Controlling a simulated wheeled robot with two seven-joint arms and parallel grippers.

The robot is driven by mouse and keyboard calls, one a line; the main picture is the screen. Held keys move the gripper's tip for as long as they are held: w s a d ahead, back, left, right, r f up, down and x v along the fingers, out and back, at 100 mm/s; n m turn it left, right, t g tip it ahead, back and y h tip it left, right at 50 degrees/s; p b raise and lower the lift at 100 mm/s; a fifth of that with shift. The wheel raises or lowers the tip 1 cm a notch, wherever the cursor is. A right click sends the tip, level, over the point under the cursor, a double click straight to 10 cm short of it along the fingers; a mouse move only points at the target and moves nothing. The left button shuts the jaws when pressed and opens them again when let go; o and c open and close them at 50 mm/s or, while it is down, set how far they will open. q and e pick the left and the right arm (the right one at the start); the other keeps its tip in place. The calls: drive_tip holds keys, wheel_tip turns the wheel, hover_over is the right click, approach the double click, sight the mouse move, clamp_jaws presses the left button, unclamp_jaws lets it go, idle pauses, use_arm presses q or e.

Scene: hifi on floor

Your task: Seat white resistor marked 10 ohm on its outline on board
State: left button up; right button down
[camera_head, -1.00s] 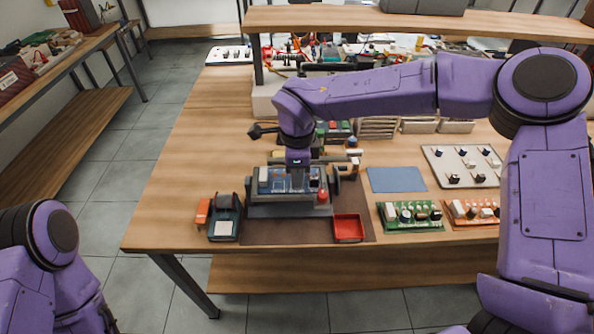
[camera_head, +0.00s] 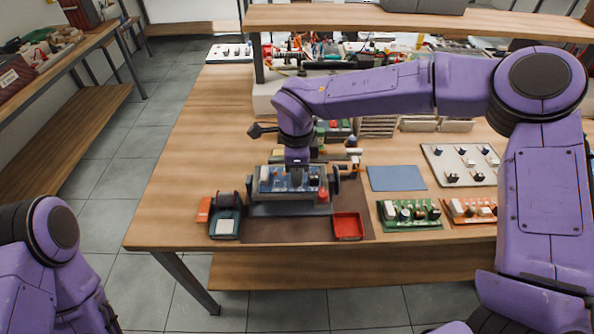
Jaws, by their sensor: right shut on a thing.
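A blue circuit board (camera_head: 283,187) with several small parts sits in a grey holder (camera_head: 290,208) near the bench's front edge. My right gripper (camera_head: 297,178) points down over the middle of the board. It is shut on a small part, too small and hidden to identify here. The white resistor, its 10 ohm marking and its outline cannot be made out. My left arm is at the lower left, off the bench, and its gripper is out of frame.
A red tray (camera_head: 348,226) lies right of the holder, and a dark stand with a white pad (camera_head: 226,227) lies left. A green board (camera_head: 408,216), an orange board (camera_head: 470,211) and a blue mat (camera_head: 396,178) lie further right. The bench's left part is clear.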

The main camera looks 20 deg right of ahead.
drive_tip(key=shift+f+p, duration=0.2)
drive_tip(key=shift+p, duration=0.45)
idle(0.9)
drive_tip(key=c, duration=0.6)
unclamp_jaws()
drive_tip(key=shift+c, duration=0.2)
wheel_tip(320, 180, up, 6)
drive_tip(key=p, duration=0.6)
idle(0.4)
